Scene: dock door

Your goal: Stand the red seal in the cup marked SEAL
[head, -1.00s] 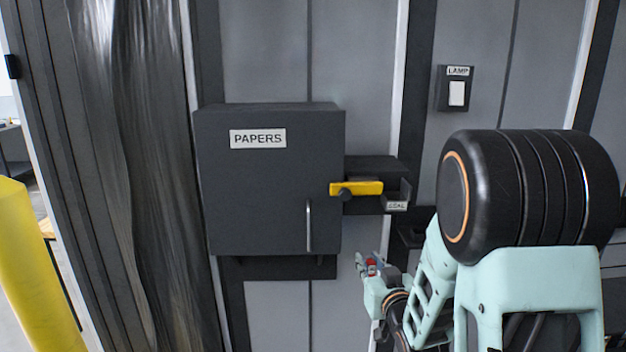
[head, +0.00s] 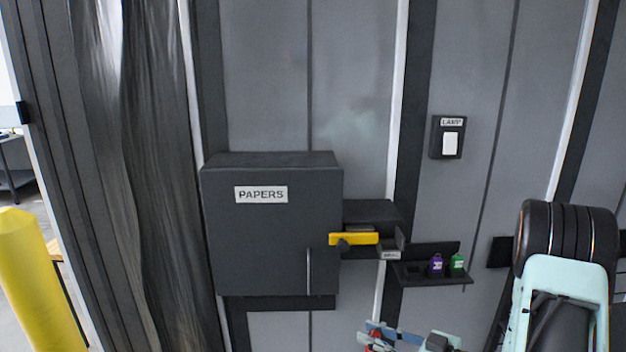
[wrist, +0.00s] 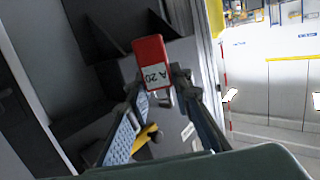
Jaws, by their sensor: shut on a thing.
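The red seal, a red block with a pale "A 20" label, is held between my fingertips in the wrist view (wrist: 149,52). My gripper (wrist: 160,92) is shut on its lower part. In the head view my gripper (head: 378,336) is at the bottom edge, partly cut off, with a little red showing in it. It is below the small label plate (head: 390,255), whose text is too small to read surely now. The dark cup (head: 401,238) by that plate sits right of the yellow handle (head: 353,239); its inside is hidden.
The dark PAPERS box (head: 270,255) hangs on the wall left of the cup. A shelf (head: 432,279) at right holds a purple item (head: 436,264) and a green item (head: 457,262). A LAMP switch (head: 450,138) is above. A yellow post (head: 38,285) stands far left.

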